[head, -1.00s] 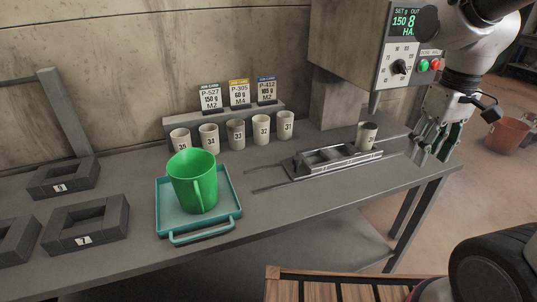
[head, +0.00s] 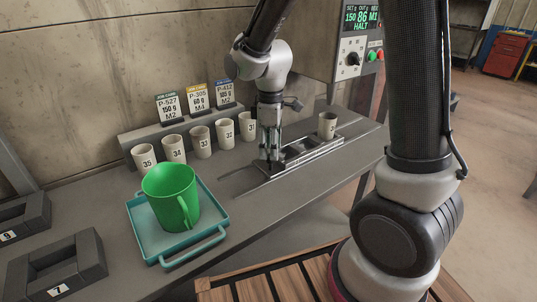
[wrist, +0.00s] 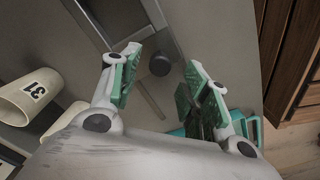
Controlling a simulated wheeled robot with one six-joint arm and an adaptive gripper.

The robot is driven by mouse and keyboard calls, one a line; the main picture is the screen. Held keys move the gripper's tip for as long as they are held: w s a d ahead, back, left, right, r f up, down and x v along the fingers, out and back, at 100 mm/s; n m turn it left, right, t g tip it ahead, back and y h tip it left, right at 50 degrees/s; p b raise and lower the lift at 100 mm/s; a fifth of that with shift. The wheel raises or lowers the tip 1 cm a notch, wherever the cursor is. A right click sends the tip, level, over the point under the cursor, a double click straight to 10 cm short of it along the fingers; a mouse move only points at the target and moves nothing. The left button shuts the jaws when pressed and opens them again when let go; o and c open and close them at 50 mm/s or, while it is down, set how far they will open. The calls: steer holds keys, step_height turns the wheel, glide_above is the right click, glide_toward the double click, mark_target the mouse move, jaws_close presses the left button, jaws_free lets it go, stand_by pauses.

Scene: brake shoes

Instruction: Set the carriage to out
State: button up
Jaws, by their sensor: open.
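The metal carriage (head: 312,148) sits on two thin rails on the grey bench, right of the middle in the head view. My gripper (head: 271,156) points down over its near left end. In the wrist view my gripper (wrist: 161,62) is open, with green-padded fingers apart. A round dark knob (wrist: 160,65) shows between the fingers, and I cannot tell whether they touch it. Part of the carriage (wrist: 145,12) shows above the knob. The knob is hidden behind the fingers in the head view.
Several numbered cups (head: 201,141) line the back. A green mug (head: 170,195) sits in a teal tray (head: 215,243) at left. The control box (head: 355,50) display reads HALT.

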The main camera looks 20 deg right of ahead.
steer(key=shift+d+f, duration=0.1)
steer(key=shift+f, duration=1.4)
jaws_close()
steer(key=s+a, duration=0.1)
steer(key=a, duration=0.3)
steer(key=s+a, duration=0.2)
steer(key=a, duration=0.3)
steer(key=s+a, duration=0.1)
steer(key=a, duration=0.3)
steer(key=shift+s+a, duration=0.2)
steer(key=shift+a, duration=0.15)
jaws_free()
steer(key=shift+a, duration=0.15)
